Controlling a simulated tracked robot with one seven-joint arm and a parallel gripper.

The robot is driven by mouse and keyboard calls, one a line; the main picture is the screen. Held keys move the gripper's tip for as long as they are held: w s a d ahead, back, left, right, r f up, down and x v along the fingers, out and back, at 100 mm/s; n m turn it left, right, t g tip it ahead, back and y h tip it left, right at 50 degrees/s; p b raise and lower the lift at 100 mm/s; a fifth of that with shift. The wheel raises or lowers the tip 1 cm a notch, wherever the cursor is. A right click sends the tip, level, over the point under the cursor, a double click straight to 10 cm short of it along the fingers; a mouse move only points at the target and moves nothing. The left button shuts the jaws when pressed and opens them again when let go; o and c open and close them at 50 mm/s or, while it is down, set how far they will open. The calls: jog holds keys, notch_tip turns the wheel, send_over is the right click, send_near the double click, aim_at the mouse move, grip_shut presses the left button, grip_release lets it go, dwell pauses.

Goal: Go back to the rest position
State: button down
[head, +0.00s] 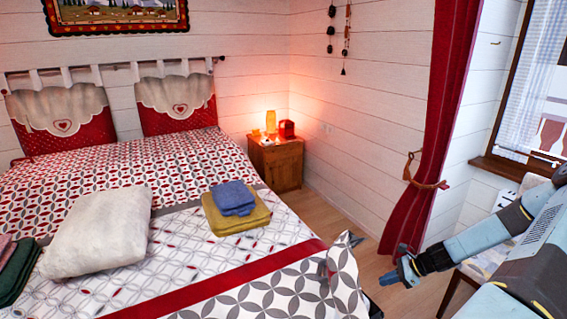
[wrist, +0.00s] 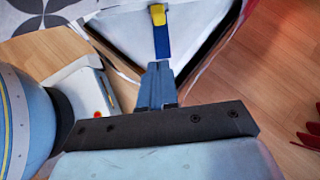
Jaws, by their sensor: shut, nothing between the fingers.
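My arm (head: 480,240) reaches in from the right side of the head view, low over the wooden floor. My gripper (head: 392,272) is at its left end, to the right of the bed's near corner and apart from the bedding. In the wrist view its blue fingers (wrist: 158,84) are together, with nothing held between them. No rest position is marked in either view.
The bed (head: 270,268) fills the left, with a white pillow (head: 98,230) and a blue towel (head: 233,198) on a mustard one (head: 235,219). A red curtain (head: 442,130) hangs behind the arm. Bare floor (head: 340,212) lies between bed and wall.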

jog(key=s+a+r+n+g+h, duration=0.1)
jog(key=a+r+n+h, duration=0.3)
jog(key=r, duration=0.7)
jog(key=s+a+r+n+h, duration=0.1)
jog(key=a+r+n, duration=0.3)
jog(key=r, duration=0.7)
jog(key=s+a+r+n+g+h, duration=0.1)
jog(key=s+a+r+n+h, duration=0.1)
jog(key=r+n, duration=0.65)
jog(key=s+a+r+n+t+h, duration=0.1)
jog(key=s+a+r, duration=0.3)
jog(key=s+r, duration=0.5)
jog(key=s+a+r+n+t, duration=0.3)
jog(key=s+a+r+n, duration=0.1)
jog(key=s+r, duration=0.5)
notch_tip(320, 180, up, 2)
jog(key=shift+s+a+r+h, duration=0.25)
jog(key=shift+s+a+h, duration=0.15)
jog(key=shift+a, duration=0.05)
